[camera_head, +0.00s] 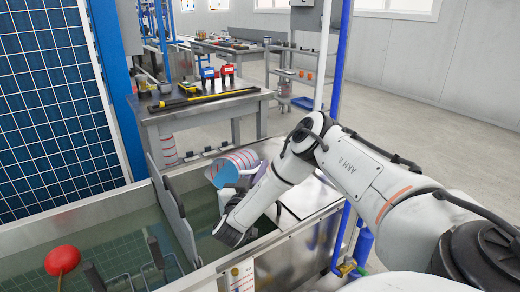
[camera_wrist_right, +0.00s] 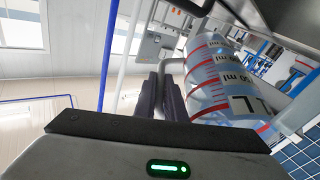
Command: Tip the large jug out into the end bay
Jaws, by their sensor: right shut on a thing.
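The large jug (camera_head: 238,160) is clear with red bands and is strongly tilted above the end bay (camera_head: 207,228) of the water tank. A pale blue round face of it shows at its lower left; I cannot tell whether liquid is running out. In the right wrist view the jug (camera_wrist_right: 215,75), with its red lines and black ml marks, lies just right of the fingers. My right gripper (camera_wrist_right: 160,97) is shut on its handle. My left gripper is not in view.
A grey divider plate (camera_head: 174,215) stands left of the end bay. A red ball float (camera_head: 62,260) is in the left part of the tank. A second red-banded vessel (camera_head: 168,150) stands behind. A bench (camera_head: 205,112) with tools stands further back. Floor at right is clear.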

